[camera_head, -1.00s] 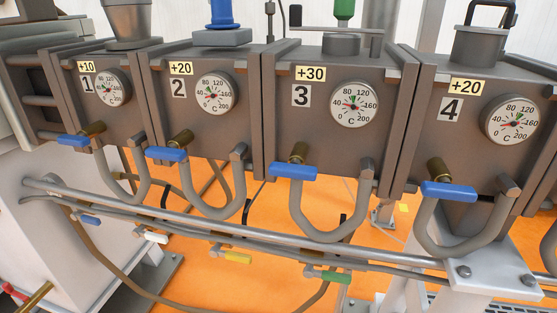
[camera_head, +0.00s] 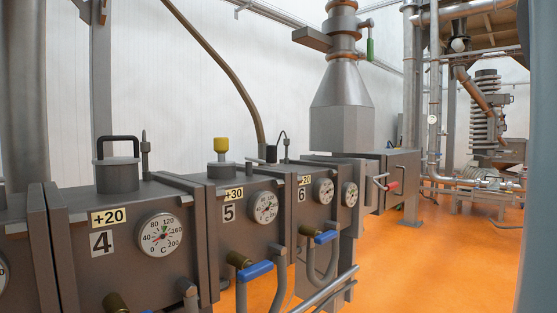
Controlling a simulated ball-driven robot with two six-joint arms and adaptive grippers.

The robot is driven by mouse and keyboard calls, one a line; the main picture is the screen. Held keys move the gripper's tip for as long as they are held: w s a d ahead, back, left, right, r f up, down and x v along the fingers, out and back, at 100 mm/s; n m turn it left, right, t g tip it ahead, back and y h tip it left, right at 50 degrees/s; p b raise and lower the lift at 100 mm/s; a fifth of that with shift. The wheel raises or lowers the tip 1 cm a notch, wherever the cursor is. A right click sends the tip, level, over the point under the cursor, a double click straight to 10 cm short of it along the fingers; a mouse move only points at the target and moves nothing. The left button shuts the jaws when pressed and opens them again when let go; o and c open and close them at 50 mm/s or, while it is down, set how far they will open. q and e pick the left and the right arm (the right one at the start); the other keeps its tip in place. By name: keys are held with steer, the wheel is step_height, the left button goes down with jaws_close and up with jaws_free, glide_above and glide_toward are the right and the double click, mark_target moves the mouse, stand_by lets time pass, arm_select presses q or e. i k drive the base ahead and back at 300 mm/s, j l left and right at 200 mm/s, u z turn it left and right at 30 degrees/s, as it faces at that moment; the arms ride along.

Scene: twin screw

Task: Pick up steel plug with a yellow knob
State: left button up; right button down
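In the head view, the steel plug with a yellow knob (camera_head: 221,146) stands upright on top of the grey barrel block marked 5 (camera_head: 240,209). Its yellow knob is up, with a grey steel collar below it on the block's top. Nothing covers it from this side. Neither of my grippers shows in the view.
A plug with a black handle (camera_head: 118,165) stands on block 4 (camera_head: 122,240), left of the yellow knob. A thin upright probe (camera_head: 144,152) is between them. A large grey hopper (camera_head: 341,103) rises behind block 6. Open orange floor (camera_head: 455,255) lies at the right.

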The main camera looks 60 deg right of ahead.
mark_target(221, 145)
steer(key=l+z, duration=0.1)
steer(key=z, duration=1.3)
